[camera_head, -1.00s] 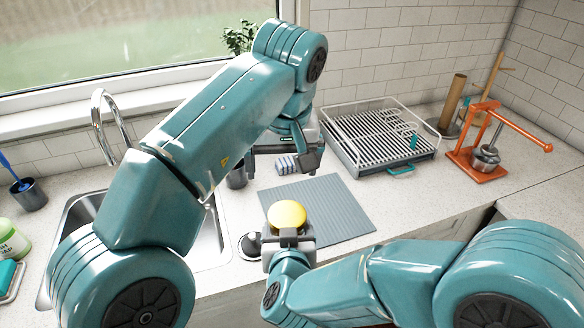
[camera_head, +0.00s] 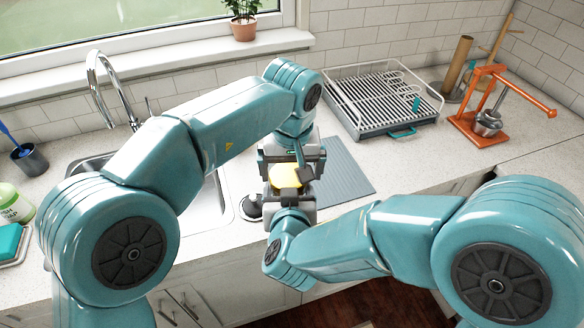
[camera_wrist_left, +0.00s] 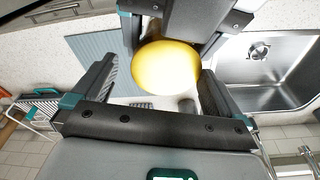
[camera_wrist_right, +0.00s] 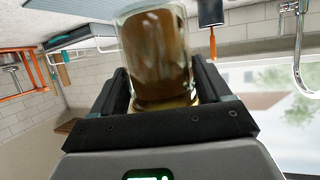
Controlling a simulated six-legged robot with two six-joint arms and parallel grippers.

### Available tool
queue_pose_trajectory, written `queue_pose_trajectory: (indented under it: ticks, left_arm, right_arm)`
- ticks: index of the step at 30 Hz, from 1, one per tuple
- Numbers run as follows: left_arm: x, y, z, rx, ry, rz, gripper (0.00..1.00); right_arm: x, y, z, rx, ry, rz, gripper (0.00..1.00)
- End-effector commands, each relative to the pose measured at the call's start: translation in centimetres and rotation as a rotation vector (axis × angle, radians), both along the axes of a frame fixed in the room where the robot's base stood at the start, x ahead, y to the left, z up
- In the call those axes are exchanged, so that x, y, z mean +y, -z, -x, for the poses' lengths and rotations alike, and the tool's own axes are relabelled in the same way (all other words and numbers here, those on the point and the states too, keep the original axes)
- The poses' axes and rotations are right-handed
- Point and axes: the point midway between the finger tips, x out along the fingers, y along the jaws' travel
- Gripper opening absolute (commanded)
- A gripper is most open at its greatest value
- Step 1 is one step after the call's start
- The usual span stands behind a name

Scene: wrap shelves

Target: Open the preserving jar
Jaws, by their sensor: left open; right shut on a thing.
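The preserving jar is a clear glass jar (camera_wrist_right: 155,55) with dark brown contents in the right wrist view. Its round yellow lid (camera_wrist_left: 165,68) shows from above in the left wrist view, and part of the lid also shows in the head view (camera_head: 284,184). My right gripper (camera_wrist_right: 165,92) is shut on the jar. My left gripper (camera_wrist_left: 155,85) is open over the lid, with a finger on each side of it. Whether its fingers touch the lid cannot be told. The jar's glass is mostly hidden by the grippers in the head view.
A grey ribbed mat (camera_head: 345,172) lies on the counter behind the jar. The sink (camera_head: 205,205) is to the left. A dish rack (camera_head: 372,100) and an orange press (camera_head: 490,105) stand at the right. A potted plant (camera_head: 243,25) is on the windowsill.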

Motion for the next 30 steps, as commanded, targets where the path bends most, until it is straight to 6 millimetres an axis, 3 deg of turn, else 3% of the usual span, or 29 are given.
queue_pose_trajectory:
  ticks: [8, 12, 13, 19, 22, 30]
  left_arm:
    - [-0.22, 0.24, 0.09, 0.004, 0.001, 0.003, 0.97]
    - [-0.31, 0.20, 0.10, 0.003, 0.003, 0.005, 0.51]
    - [-0.34, 0.19, 0.11, 0.003, 0.003, 0.006, 0.47]
    - [-0.56, 0.15, 0.14, 0.001, -0.006, 0.009, 0.46]
    - [-0.68, 0.17, 0.07, 0.003, -0.104, 0.009, 0.46]
    - [-0.84, 0.15, -0.51, 0.007, -0.804, 0.015, 0.46]
  right_arm:
    - [0.21, -0.27, -0.05, -0.007, -0.005, -0.001, 0.00]
    - [0.29, -0.25, -0.03, -0.007, -0.009, 0.000, 0.00]
    - [0.32, -0.26, -0.02, -0.007, -0.010, 0.000, 0.00]
    - [0.50, -0.22, 0.03, -0.005, -0.016, 0.001, 0.00]
    - [0.54, -0.19, 0.05, -0.004, -0.017, 0.002, 0.00]
    - [0.55, -0.11, 0.08, -0.002, -0.018, 0.003, 0.00]
